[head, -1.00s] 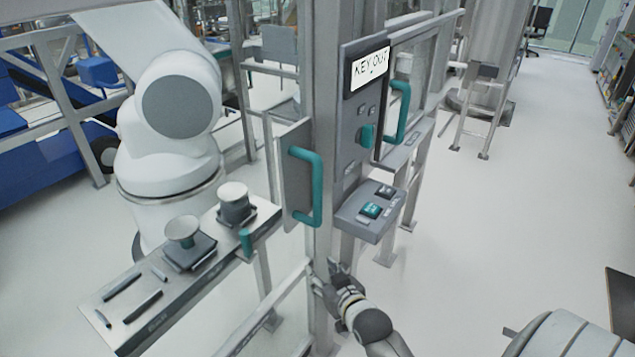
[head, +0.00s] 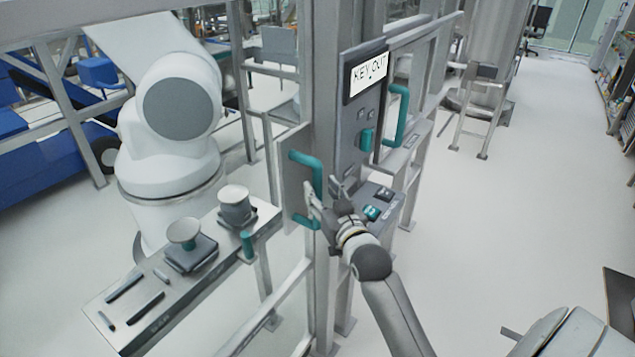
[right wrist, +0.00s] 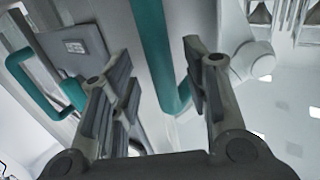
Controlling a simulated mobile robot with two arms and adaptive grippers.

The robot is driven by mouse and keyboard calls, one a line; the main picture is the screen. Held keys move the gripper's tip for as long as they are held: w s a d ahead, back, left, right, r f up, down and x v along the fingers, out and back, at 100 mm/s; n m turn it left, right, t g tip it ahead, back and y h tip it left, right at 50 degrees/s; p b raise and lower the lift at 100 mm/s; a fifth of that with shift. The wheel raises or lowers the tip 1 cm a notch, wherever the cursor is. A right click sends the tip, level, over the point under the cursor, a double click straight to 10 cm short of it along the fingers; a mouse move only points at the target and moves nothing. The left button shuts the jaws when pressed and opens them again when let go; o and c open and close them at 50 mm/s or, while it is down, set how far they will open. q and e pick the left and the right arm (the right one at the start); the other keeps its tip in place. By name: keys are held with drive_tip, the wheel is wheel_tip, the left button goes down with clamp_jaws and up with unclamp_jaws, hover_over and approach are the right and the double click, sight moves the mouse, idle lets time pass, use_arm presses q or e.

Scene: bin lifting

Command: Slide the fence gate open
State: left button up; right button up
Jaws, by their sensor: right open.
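The fence gate handle (head: 303,158) is a teal bar on a grey plate (head: 292,180) at the left side of the fence post (head: 333,100). A second teal handle (head: 398,115) is on the framed panel right of the control box. My right gripper (head: 326,187) is open at the lower part of the left handle and hides some of it. In the right wrist view a teal bar (right wrist: 153,45) runs down between the open fingers (right wrist: 160,95), which stand apart from each other. I cannot tell whether a finger touches it. My left gripper is not in view.
Open floor lies right.

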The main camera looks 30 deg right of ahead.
sight(319, 189)
drive_tip(key=shift+w+d, duration=0.15)
drive_tip(key=shift+w, duration=0.6)
drive_tip(key=shift+w+d, duration=0.1)
drive_tip(key=shift+w, duration=0.65)
drive_tip(key=shift+c, duration=0.4)
clamp_jaws()
